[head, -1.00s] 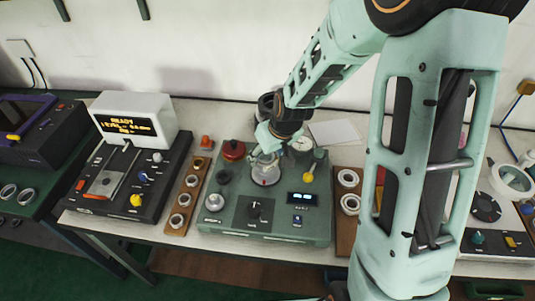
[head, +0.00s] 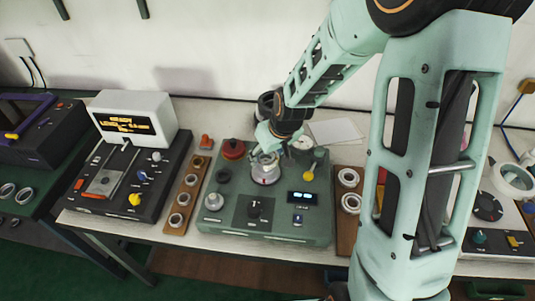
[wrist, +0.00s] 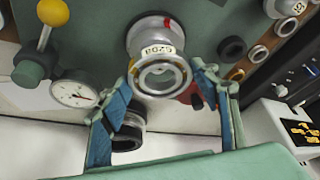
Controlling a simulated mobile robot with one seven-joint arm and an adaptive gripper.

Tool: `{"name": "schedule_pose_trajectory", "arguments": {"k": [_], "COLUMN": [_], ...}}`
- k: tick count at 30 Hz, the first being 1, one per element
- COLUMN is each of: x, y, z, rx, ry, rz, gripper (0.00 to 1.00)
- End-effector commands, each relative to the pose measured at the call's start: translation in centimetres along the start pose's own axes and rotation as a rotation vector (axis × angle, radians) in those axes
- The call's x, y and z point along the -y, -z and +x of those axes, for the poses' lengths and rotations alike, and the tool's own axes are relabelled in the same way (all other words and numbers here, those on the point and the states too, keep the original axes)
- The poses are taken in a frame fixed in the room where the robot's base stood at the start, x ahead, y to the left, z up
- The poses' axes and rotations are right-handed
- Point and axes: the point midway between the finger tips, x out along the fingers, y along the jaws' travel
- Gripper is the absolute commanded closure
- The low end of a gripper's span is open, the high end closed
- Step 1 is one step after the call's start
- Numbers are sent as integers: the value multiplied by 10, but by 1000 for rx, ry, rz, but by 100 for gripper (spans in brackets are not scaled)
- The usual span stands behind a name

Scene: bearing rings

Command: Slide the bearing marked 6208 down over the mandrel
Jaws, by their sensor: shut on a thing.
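The bearing marked 6208 (wrist: 158,50) is a pale metal ring between my fingertips in the wrist view. My gripper (wrist: 163,66) is shut on it, with one blue-padded finger on each side. The mandrel's round metal base (wrist: 142,32), with a red mark, stands directly behind the ring. In the head view my gripper (head: 265,153) is over the mandrel base (head: 265,180) on the green bench unit (head: 215,232). The ring lines up closely with the mandrel. I cannot tell how far down over it the ring sits.
A dial gauge (wrist: 73,94) and a yellow-knobbed lever (wrist: 52,13) stand close beside my gripper. A red knob (head: 232,149) is left of the mandrel. Wooden strips with rings lie left (head: 184,199) and right (head: 349,180). A black console (head: 130,175) stands further left.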

Motion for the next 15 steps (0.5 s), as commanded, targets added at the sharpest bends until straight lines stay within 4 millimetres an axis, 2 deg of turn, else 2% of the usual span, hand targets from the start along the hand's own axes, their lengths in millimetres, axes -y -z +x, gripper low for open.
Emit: {"name": "schedule_pose_trajectory", "arguments": {"k": [15], "x": [0], "y": [-3], "z": [10], "rx": [-2], "ry": [-1], "rz": [0], "gripper": [83]}}
